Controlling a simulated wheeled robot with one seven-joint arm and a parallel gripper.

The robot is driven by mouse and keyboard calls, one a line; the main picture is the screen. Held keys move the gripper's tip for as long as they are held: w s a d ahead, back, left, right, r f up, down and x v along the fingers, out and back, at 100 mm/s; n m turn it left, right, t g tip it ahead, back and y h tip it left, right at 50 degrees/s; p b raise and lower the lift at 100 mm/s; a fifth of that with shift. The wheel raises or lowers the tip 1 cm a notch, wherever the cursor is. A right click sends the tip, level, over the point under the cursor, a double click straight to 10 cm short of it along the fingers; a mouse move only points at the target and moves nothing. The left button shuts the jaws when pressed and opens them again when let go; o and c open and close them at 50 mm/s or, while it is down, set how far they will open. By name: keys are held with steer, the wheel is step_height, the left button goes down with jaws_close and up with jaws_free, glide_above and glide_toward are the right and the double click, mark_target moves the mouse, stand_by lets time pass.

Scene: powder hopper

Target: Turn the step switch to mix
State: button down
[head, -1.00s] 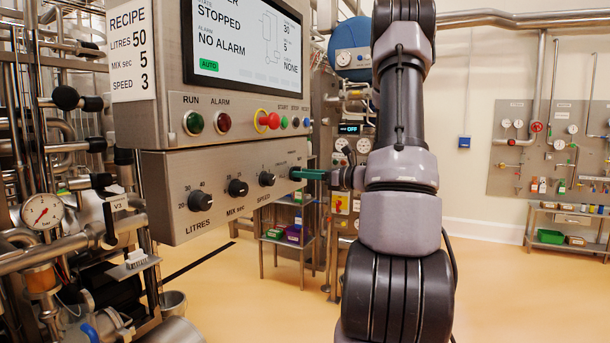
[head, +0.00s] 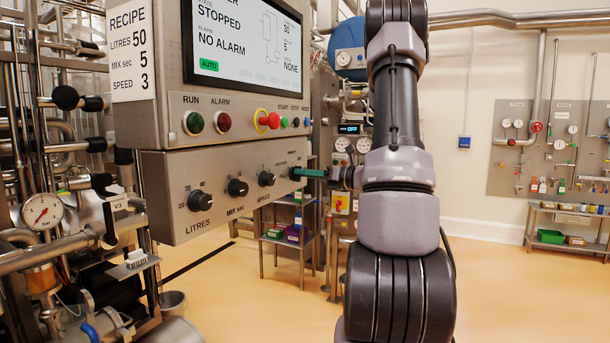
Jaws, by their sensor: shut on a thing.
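The step switch (head: 295,174) is a small dark knob at the right end of the lower grey control panel (head: 225,215). Its face and pointer are hidden, so I cannot tell its setting. My gripper (head: 300,173), with green fingers, reaches it from the right and is shut on it. The fingers are seen edge-on and very small.
Dials for litres (head: 201,200), mix seconds (head: 238,187) and speed (head: 267,178) sit left along the panel. Above are several buttons, including a red emergency stop (head: 268,121), and a screen (head: 247,45) reading STOPPED, NO ALARM. Floor on the right is clear.

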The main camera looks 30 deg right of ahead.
steer(key=shift+d+m, duration=0.1)
steer(key=shift+m, duration=2.1)
steer(key=c, duration=0.8)
jaws_free()
steer(key=v, duration=1)
steer(key=shift+s+d, duration=0.3)
